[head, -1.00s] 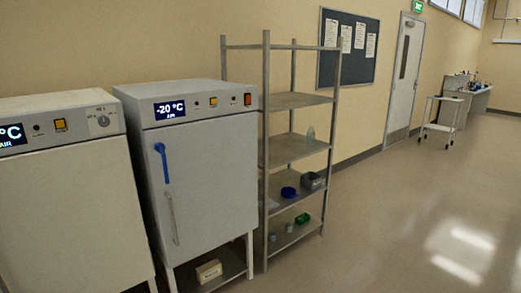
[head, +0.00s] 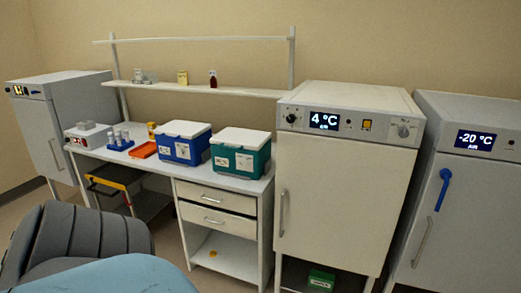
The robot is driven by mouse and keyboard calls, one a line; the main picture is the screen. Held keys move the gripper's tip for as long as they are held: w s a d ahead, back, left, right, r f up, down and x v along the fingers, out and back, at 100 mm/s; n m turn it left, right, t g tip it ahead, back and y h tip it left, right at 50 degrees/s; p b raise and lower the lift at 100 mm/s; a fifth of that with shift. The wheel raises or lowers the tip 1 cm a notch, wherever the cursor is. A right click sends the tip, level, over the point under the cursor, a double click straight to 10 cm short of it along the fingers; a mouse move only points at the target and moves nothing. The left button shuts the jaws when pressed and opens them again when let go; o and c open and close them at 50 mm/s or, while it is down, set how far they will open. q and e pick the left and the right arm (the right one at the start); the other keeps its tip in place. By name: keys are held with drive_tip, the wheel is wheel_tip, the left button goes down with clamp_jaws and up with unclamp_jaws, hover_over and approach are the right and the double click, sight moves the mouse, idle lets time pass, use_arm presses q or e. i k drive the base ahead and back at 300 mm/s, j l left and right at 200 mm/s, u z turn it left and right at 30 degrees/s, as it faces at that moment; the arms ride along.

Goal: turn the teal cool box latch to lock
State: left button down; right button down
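The teal cool box (head: 240,153) stands on the right end of the white bench, with a white lid that looks shut. Pale labels show on its front. Its latch is too small to make out. A blue cool box (head: 182,142) with a white lid stands just left of it. Neither of my grippers is in view.
The bench (head: 230,184) also holds an orange tray (head: 143,150) and a blue tube rack (head: 120,143). A 4 °C cabinet (head: 335,190) stands right of the bench, then a -20 °C cabinet (head: 465,190). A dark chair (head: 80,235) and a light blue surface (head: 110,276) fill the lower left.

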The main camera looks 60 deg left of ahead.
sight(243, 164)
drive_tip(key=u, duration=2.05)
drive_tip(key=i+j+z, duration=0.2)
drive_tip(key=i+j, duration=1.3)
drive_tip(key=j, duration=0.15)
